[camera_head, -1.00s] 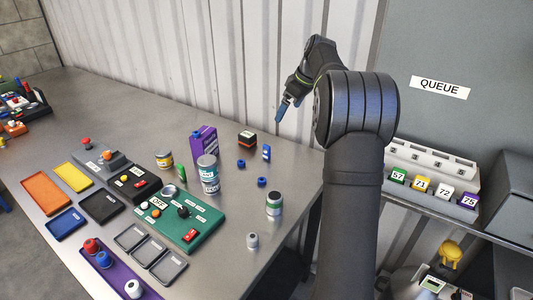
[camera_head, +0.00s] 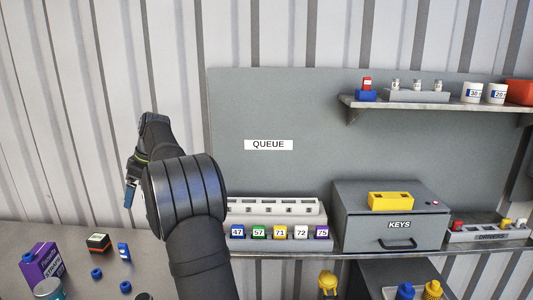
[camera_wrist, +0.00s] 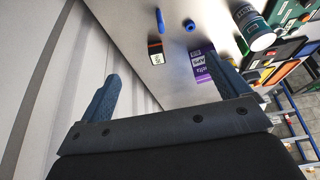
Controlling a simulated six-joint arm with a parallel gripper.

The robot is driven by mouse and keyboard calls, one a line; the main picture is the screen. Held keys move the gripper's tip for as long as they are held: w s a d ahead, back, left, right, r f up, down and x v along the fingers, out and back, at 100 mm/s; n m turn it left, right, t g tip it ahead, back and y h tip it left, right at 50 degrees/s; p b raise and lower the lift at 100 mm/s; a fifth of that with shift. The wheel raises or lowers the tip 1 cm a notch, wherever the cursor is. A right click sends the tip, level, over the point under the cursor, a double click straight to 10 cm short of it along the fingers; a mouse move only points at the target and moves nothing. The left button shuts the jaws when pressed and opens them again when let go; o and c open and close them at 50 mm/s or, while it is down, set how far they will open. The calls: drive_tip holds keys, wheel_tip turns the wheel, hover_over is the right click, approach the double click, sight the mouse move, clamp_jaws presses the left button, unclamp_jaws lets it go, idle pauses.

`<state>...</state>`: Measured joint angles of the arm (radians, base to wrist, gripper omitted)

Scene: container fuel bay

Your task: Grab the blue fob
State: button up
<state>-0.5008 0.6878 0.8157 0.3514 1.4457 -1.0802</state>
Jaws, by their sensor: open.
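A blue-edged tag marked 47 (camera_head: 237,232) stands at the left end of the white rack (camera_head: 275,208) under the QUEUE sign, in a row with green, yellow, white and purple ones. A small upright blue piece with a pale label (camera_head: 123,251) stands on the left table; a blue piece also shows in the wrist view (camera_wrist: 160,21). I cannot tell for certain which is the fob. My gripper (camera_head: 130,194) hangs above the table near the wall, left of the rack. In the wrist view its two fingers (camera_wrist: 160,88) are wide apart with nothing between them.
A purple carton (camera_head: 40,266), an orange-and-black block (camera_head: 98,243) and blue rings (camera_head: 97,273) stand on the table. The grey KEYS box (camera_head: 390,215) stands right of the rack. A shelf (camera_head: 440,107) with mugs juts out above it.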

sight(125, 244)
drive_tip(key=c, duration=1.1)
drive_tip(key=shift+o, duration=0.2)
drive_tip(key=shift+f, duration=0.1)
drive_tip(key=shift+m, duration=0.5)
drive_tip(key=x, duration=1.9)
drive_tip(key=shift+w+a+f, duration=0.1)
drive_tip(key=shift+f, duration=0.3)
drive_tip(key=shift+a+x, duration=0.2)
drive_tip(key=shift+x, duration=2.45)
drive_tip(key=shift+c, duration=0.2)
